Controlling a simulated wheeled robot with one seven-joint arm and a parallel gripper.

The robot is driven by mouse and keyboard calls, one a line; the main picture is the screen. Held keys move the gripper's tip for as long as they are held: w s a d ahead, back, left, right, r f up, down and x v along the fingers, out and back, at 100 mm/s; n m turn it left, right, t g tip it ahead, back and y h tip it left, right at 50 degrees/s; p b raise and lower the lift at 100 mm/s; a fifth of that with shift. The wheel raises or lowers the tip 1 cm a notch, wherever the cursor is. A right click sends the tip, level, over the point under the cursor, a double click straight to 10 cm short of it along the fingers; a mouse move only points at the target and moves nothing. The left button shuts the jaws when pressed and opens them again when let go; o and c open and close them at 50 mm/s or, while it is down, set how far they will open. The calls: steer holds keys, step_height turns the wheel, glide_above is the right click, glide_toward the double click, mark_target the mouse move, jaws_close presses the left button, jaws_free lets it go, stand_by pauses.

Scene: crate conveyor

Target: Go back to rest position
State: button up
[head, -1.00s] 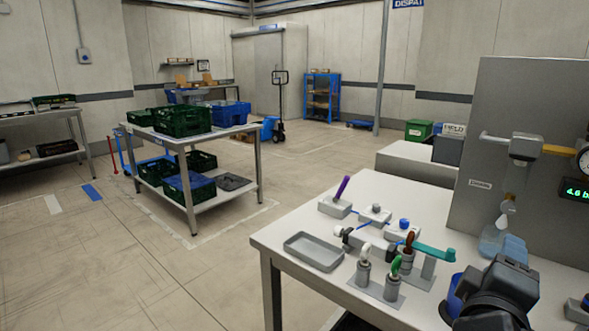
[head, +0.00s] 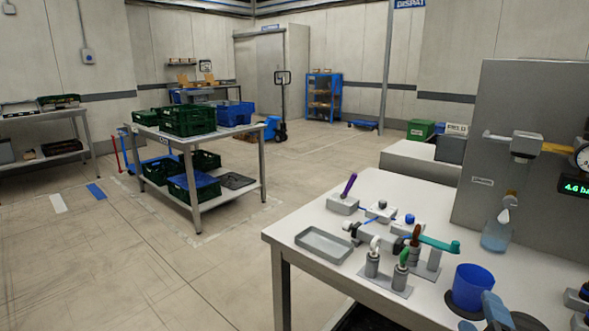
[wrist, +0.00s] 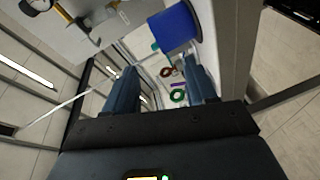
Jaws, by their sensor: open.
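My gripper (wrist: 161,66) shows in the wrist view with its two blue fingers wide apart and nothing between them. In the head view only a small blue part of my arm's end shows at the bottom edge, beside the blue cup (head: 470,290). The blue cup stands upright on the white worktable (head: 300,222) near its front right. The cup also shows in the wrist view (wrist: 174,27), beyond the fingertips and apart from them.
The worktable holds a grey tray (head: 324,245), small valve fittings, tool holders and a clear bottle (head: 496,236). A grey panel (head: 520,110) with a gauge rises at the right. A trolley (head: 245,138) with green crates (head: 187,122) stands across open floor.

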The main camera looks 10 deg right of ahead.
steer(key=s+a+f+t+y, duration=0.1)
steer(key=s+a+f+y, duration=0.3)
steer(key=s, duration=0.3)
steer(key=s+a+f+y, duration=0.4)
steer(key=s+a, duration=0.1)
steer(key=s, duration=0.1)
steer(key=s+a+r+m+y, duration=0.1)
steer(key=s+r+m, duration=0.1)
steer(key=s, duration=0.5)
steer(key=s+a+r+m+y+p, duration=0.1)
steer(key=s+r+m, duration=0.1)
steer(key=s+m, duration=0.3)
steer(key=s, duration=0.3)
steer(key=shift+s+a+r, duration=0.15)
steer(key=shift+s+a, duration=0.15)
steer(key=shift+t, duration=0.3)
stand_by(0.6)
